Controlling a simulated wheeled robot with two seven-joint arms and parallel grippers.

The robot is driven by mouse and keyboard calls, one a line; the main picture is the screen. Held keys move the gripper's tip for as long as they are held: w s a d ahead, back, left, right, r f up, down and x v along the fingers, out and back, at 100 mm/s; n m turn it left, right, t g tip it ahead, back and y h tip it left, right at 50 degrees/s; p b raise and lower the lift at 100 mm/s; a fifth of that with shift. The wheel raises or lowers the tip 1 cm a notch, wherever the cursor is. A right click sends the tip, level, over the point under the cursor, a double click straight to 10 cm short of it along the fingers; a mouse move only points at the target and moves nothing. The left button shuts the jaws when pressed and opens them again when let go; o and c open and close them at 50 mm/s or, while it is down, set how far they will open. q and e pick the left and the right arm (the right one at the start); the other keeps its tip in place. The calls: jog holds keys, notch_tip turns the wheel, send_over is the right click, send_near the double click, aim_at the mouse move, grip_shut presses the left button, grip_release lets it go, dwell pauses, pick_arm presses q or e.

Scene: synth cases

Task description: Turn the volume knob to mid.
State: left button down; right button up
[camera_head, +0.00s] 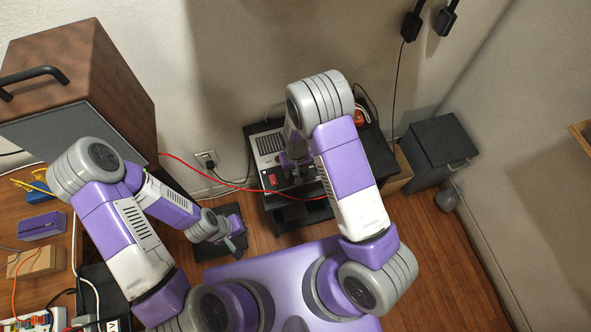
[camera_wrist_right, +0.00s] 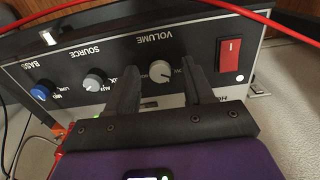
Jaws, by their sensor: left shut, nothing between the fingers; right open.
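The volume knob (camera_wrist_right: 161,72) is a small pale grey knob on a black front panel (camera_wrist_right: 140,52), under upside-down VOLUME lettering in the right wrist view. Its pointer is too small to read. My right gripper (camera_wrist_right: 160,64) is open, with one finger on each side of the knob in the picture. I see gaps beside the knob; I cannot tell how deep the fingers reach. In the head view my right arm hides the knob, and the amplifier (camera_head: 268,143) shows beside it. My left gripper (camera_head: 232,238) is shut and empty, low and left of the amplifier.
The panel also has a source knob (camera_wrist_right: 92,83), a blue bass knob (camera_wrist_right: 41,93) and a red switch (camera_wrist_right: 229,58). A red cable (camera_wrist_right: 240,10) crosses in front of the panel's edge. A large brown cabinet (camera_head: 125,85) stands left, a dark box (camera_head: 440,145) right.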

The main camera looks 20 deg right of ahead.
jog(key=shift+f, duration=0.1)
grip_shut()
dwell(0.3)
jog(key=shift+m, duration=0.3)
jog(key=m+p, duration=0.1)
jog(key=m, duration=0.4)
jog(key=shift+m, duration=0.3)
jog(key=m+p, duration=0.1)
jog(key=m, duration=0.4)
jog(key=shift+m, duration=0.4)
grip_release()
